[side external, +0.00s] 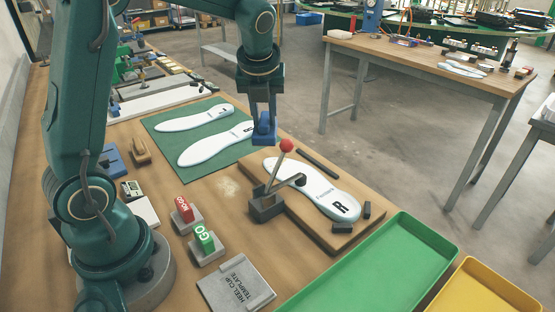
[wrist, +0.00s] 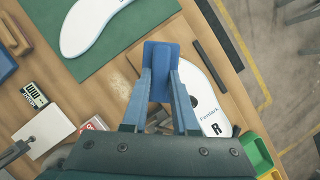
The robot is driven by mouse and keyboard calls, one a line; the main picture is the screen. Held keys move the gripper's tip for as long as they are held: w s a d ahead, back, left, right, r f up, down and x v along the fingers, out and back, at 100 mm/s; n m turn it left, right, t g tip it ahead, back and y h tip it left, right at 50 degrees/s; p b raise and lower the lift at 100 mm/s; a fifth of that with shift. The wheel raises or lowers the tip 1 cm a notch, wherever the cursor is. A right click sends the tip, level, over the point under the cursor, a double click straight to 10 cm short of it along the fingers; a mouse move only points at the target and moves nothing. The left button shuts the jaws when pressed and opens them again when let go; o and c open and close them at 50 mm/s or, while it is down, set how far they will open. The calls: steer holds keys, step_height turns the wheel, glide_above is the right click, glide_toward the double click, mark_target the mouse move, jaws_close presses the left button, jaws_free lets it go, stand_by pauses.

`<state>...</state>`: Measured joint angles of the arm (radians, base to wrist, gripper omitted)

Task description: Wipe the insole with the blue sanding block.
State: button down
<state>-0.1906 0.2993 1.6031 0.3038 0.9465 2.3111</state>
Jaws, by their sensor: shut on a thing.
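My gripper (side external: 263,113) is shut on the blue sanding block (side external: 264,131). The block also shows in the wrist view (wrist: 161,56), pinched between the two fingertips. A white insole marked R (side external: 318,189) lies on a wooden board (side external: 349,235), under a lever clamp with a red knob (side external: 287,146). In the side view the block hangs near the insole's far end and looks apart from it. In the wrist view my fingers and the block hide part of the insole (wrist: 203,100).
Two white insoles lie on a green mat (side external: 157,122) behind the board. Dark strips edge the board. A green tray (side external: 380,265) and a yellow tray (side external: 480,290) stand at the front right. GO (side external: 204,237) and NO-GO (side external: 184,210) blocks stand left of the clamp.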

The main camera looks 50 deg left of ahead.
steer(key=shift+w+d+f, duration=0.1)
steer(key=shift+d+f, duration=0.15)
steer(key=shift+d, duration=0.2)
steer(key=shift+f, duration=3.1)
steer(key=shift+w+f, duration=0.35)
steer(key=shift+f, duration=0.25)
steer(key=shift+w+f, duration=0.2)
steer(key=shift+w, duration=1.7)
steer(key=shift+w+r, duration=0.5)
steer(key=shift+w, duration=0.2)
steer(key=shift+w+r, duration=0.45)
steer(key=shift+w, duration=0.2)
steer(key=shift+s+f, duration=0.1)
steer(key=shift+s, duration=0.25)
steer(key=shift+s+f, duration=0.65)
steer(key=shift+s, duration=0.3)
steer(key=s, duration=0.4)
steer(key=shift+s+r, duration=0.3)
steer(key=shift+s, duration=0.1)
steer(key=shift+r, duration=3.6)
